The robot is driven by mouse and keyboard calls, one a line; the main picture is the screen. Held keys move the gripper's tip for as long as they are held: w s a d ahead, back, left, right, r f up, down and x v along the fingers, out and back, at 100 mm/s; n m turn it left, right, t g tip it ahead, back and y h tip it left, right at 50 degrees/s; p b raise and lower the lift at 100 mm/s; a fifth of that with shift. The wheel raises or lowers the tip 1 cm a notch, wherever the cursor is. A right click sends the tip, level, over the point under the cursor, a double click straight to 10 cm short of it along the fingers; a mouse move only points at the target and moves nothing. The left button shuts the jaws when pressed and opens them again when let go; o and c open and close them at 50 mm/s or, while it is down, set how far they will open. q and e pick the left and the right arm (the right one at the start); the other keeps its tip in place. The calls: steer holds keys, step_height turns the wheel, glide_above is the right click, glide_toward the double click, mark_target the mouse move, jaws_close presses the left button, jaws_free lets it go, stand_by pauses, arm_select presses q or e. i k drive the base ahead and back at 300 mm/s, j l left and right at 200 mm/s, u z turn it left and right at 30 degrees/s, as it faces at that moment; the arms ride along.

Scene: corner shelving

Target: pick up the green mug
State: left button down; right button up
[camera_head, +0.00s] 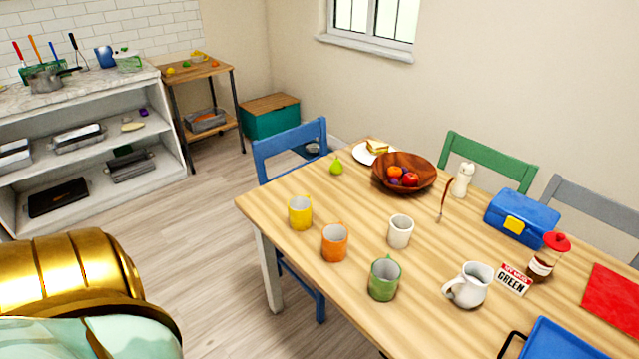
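The green mug (383,279) stands upright on the wooden table (290,258), near its front edge. An orange mug (334,242) stands to its left and a white mug (400,231) stands behind it. A white pitcher (468,286) is to its right. Nothing touches the green mug. A gold and pale green part of my own body fills the lower left corner, apart from the table. Neither gripper shows in the view.
Floor (190,250) on the left is clear.

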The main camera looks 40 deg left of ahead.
mark_target(385, 274)
steer(key=u, duration=0.85)
